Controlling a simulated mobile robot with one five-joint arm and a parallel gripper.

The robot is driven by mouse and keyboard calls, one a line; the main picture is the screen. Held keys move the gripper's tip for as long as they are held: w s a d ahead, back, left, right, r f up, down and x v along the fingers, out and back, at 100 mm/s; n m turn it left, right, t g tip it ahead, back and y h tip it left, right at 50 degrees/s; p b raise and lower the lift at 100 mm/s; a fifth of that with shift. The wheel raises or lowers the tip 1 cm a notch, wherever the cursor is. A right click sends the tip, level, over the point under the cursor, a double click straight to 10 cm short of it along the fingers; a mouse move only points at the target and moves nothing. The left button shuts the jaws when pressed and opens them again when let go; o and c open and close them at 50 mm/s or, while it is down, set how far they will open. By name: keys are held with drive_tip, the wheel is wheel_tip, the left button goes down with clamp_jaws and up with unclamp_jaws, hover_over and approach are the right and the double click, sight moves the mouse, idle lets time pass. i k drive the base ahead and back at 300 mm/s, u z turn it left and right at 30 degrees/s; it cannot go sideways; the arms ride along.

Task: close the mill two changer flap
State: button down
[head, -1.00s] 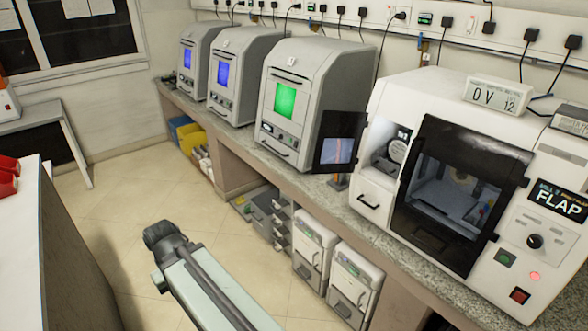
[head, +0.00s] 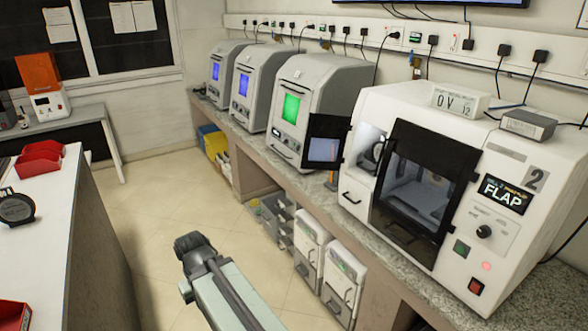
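Mill two (head: 395,118) is the white machine at the right of the head view, marked with a 2. Its dark front window (head: 426,185) is shut, and its display (head: 504,195) reads FLAP. The changer flap (head: 325,141) is a small dark-framed door at the mill's left side. It stands open, swung out to the left, with the lit changer opening (head: 369,152) exposed beside it. My gripper (head: 190,248) is at the end of my arm, low in the picture over the floor, left of the flap and well apart from it. Its fingers are too unclear to tell open or shut.
Several grey machines with lit screens (head: 291,108) line the bench (head: 290,178) left of the mill. Drawer units (head: 342,285) stand below the bench. A white counter (head: 85,230) with red trays (head: 40,158) is at left. The floor (head: 150,210) between is clear.

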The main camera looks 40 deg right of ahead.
sight(321, 126)
drive_tip(key=z, duration=0.15)
drive_tip(key=i, duration=0.9)
drive_tip(key=u, duration=0.05)
